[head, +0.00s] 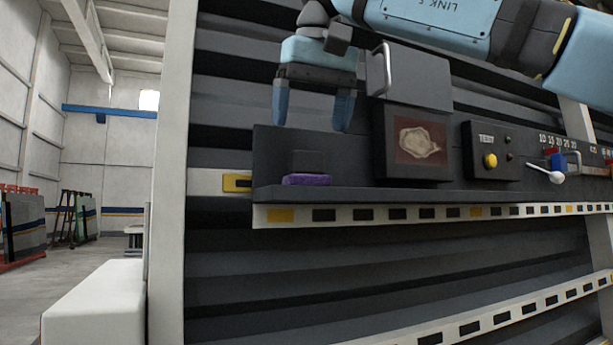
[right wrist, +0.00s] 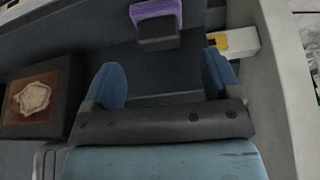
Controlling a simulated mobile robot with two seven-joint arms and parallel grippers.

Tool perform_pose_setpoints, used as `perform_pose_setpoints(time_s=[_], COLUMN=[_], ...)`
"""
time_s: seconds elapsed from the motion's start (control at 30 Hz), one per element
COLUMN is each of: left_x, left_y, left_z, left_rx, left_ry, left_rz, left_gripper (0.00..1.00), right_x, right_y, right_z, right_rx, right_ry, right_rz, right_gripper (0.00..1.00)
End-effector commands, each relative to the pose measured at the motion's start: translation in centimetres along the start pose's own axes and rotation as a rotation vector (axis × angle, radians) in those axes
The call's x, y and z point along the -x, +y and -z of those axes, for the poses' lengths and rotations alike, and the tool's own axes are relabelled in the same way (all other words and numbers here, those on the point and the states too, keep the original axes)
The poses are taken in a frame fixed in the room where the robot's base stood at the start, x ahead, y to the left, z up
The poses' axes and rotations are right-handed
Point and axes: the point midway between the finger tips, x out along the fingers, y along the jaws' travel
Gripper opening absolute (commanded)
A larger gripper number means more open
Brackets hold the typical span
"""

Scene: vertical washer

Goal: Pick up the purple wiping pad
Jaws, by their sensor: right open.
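The purple wiping pad (head: 307,180) lies on the left end of a dark shelf (head: 268,193), at its front edge. My left gripper is not in view.
Right of the pad stands a dark box (head: 412,174) with a stained red panel and an open lid with a handle (head: 387,70). Farther right are a TEST button panel (head: 490,150) and a white spoon-like lever (head: 556,177). A pale upright post (head: 172,170) is at left.

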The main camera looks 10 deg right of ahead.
Motion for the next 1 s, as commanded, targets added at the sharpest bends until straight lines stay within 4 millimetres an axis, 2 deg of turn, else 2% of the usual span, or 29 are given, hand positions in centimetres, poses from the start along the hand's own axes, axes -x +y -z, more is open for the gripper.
perform_pose_setpoints(time_s=[0.27, 0.5, 0.8, 0.87, 1.0], left_x=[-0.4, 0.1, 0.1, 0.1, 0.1], left_y=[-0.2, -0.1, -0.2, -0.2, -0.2], left_z=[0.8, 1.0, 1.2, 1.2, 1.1], left_rx=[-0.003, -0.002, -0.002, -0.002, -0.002], left_ry=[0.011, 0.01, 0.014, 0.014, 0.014], left_rz=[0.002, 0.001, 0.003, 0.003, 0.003], left_gripper=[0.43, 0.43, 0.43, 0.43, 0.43], right_x=[-2.2, -5.7, -6.3, -6.3, -6.3], right_y=[0.1, 0.2, 0.2, 0.2, 0.2], right_z=[0.0, 0.1, 0.1, 0.1, 0.1], right_rx=[0.0, 0.0, 0.0, 0.0, 0.0], right_ry=[-0.001, 0.0, 0.001, 0.001, 0.001], right_rz=[0.0, 0.001, 0.002, 0.002, 0.002], right_gripper=[0.83, 0.83, 0.83, 0.71, 0.39])
